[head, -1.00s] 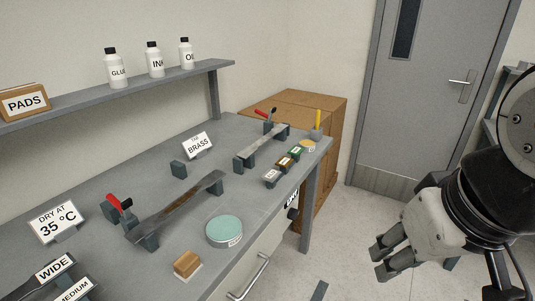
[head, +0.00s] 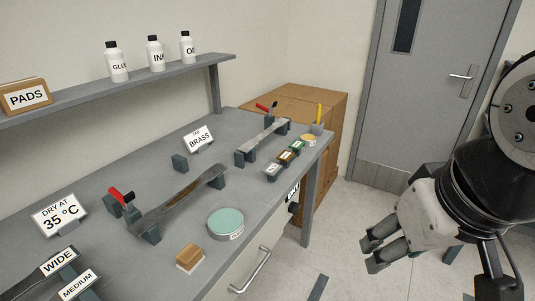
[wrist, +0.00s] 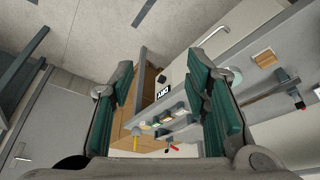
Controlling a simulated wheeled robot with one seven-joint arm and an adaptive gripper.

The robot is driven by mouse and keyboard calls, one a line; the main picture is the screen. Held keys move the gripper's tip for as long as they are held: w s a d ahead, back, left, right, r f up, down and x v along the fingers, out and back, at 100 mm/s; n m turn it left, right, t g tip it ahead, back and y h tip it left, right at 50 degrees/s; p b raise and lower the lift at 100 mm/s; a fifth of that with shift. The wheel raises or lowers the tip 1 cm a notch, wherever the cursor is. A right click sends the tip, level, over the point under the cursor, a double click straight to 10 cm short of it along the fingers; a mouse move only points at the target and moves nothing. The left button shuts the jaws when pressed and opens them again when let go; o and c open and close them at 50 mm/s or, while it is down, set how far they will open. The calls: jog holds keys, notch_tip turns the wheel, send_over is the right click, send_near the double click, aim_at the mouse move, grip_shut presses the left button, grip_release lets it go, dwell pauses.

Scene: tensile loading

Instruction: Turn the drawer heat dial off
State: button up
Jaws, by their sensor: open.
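The drawer heat dial (head: 294,208) is a small dark knob on the bench front, just below a black-and-white label (head: 293,191). My arm is not in front of it in the head view. The dial (wrist: 162,79) also shows in the wrist view, beside the label reading DRY (wrist: 162,92), between my two fingers. Its pointer setting is too small to read. The drawer (head: 250,262) with a bar handle (head: 252,271) is beside it and looks closed. My gripper (head: 370,254) is open and empty, to the right of the bench and apart from the dial.
The bench top (head: 115,190) holds metal strips on blocks, a round green-topped tin (head: 225,222), a wooden block (head: 188,256) and signs. Cardboard boxes (head: 318,125) stand past the bench end. A grey door (head: 430,100) is behind. Open floor lies between bench and gripper.

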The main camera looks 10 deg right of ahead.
jog(key=shift+o, duration=0.7)
jog(key=w+a+f+m+g+y+b, duration=0.1)
jog(key=w+f+b, duration=0.3)
jog(key=w+f, duration=0.2)
jog(key=w+a+f+m+g+y+b, duration=0.1)
jog(key=w+f+m+g+y+b, duration=0.1)
jog(key=w+f+b, duration=0.2)
jog(key=w+f, duration=0.2)
jog(key=w, duration=0.2)
jog(key=shift+w+a+f+m+g, duration=0.25)
jog(key=shift+m+g, duration=0.05)
jog(key=m+t+y+b, duration=1.05)
jog(key=m+b, duration=0.55)
jog(key=b, duration=0.2)
send_near(294, 208)
jog(key=b+x, duration=0.3)
jog(key=x, duration=0.5)
jog(key=shift+w+d+f+y, duration=0.2)
jog(key=shift+w+f+y, duration=0.1)
jog(key=shift+y, duration=0.15)
jog(key=c, duration=1.2)
jog(key=shift+o, duration=0.2)
